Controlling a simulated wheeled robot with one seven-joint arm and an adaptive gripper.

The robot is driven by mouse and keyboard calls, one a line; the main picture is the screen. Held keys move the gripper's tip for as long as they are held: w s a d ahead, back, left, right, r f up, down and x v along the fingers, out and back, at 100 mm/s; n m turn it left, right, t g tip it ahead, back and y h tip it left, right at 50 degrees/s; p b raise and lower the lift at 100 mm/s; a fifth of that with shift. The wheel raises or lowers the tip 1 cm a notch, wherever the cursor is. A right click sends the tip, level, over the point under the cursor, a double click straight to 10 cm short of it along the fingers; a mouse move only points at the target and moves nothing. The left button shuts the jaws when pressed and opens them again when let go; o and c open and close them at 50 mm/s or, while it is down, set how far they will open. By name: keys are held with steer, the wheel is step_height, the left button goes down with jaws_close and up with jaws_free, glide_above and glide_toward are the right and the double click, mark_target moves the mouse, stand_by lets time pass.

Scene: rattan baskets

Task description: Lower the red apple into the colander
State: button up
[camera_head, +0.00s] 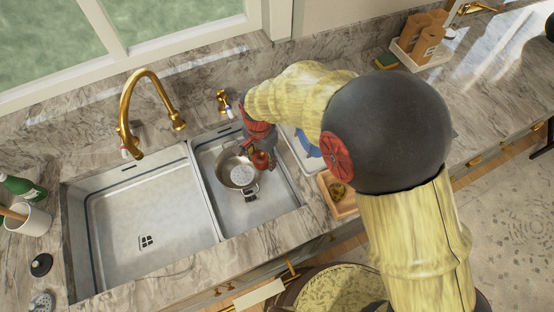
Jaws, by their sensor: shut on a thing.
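A small metal colander (239,174) stands in the right basin of the sink. My gripper (262,160) reaches down over the right basin, at the colander's right rim. It is shut on the red apple (261,161), which shows as a small red shape at the fingers. The apple is at or just above the right side of the colander's rim; I cannot tell whether they touch. My arm hides part of the gripper and the counter behind it.
The empty left basin (150,205) lies beside the right one, under a gold faucet (150,100). A wooden tray (338,192) and a blue item (306,143) are right of the sink. A green bottle (22,188) and white cup (28,220) stand at the left.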

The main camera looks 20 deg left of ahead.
steer(key=a+f+b, duration=0.1)
steer(key=a+f, duration=0.3)
steer(key=a, duration=0.3)
steer(key=a+f+b, duration=0.2)
steer(key=a+f, duration=0.1)
steer(key=a, duration=0.3)
steer(key=shift+s+a+f+b, duration=0.25)
steer(key=shift+a+f+b, duration=0.05)
steer(key=shift+a+f, duration=0.05)
steer(key=shift+f, duration=0.1)
steer(key=shift+f+b, duration=2.05)
steer(key=shift+f, duration=2.1)
steer(key=shift+f+b, duration=0.45)
steer(key=shift+f, duration=0.45)
steer(key=o, duration=1.3)
steer(key=shift+r, duration=0.1)
step_height(320, 180, up, 12)
